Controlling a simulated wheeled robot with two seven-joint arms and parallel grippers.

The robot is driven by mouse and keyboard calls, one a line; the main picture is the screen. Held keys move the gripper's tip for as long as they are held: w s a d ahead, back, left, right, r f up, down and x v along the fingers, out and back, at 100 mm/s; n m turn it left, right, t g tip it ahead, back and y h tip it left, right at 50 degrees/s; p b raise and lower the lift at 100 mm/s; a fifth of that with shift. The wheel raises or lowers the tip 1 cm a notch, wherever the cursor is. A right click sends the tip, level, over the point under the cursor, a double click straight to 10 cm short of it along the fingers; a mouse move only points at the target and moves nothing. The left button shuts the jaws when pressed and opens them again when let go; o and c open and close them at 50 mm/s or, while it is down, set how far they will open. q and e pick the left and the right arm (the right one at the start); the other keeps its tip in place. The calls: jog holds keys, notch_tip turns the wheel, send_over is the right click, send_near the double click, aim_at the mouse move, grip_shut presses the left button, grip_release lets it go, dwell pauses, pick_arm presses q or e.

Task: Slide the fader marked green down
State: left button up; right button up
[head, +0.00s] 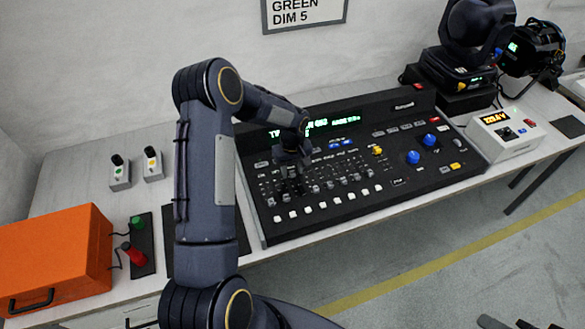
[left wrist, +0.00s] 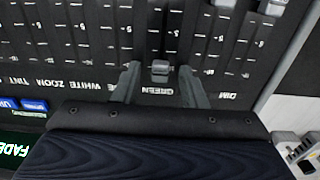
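The green fader cap (left wrist: 160,70) is a small dark grey block on the black console (head: 410,196). In the left wrist view it sits close to the printed word GREEN, at the end of its track nearer the display side. My left gripper (left wrist: 160,84) straddles the cap with its two fingers apart, and gaps show on both sides. In the head view my left gripper (head: 291,168) is down over the left part of the fader rows, and my arm hides some of the console. Dark pieces at the bottom right edge (head: 520,323) may be my right gripper, mostly cut off.
A wall sign (head: 306,13) reads GREEN DIM 5. Neighbouring faders marked WHITE and DIM lie close on either side. An orange case (head: 55,258) stands at the left, and a white box with an amber display (head: 505,132) at the right.

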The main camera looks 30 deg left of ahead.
aim_at(302, 196)
pick_arm(q)
grip_shut()
jog(key=s+d+b, duration=0.2)
jog(key=d, duration=0.1)
jog(key=s+d+b, duration=0.2)
jog(key=s+d, duration=0.1)
jog(key=shift+s+d, duration=0.2)
grip_release()
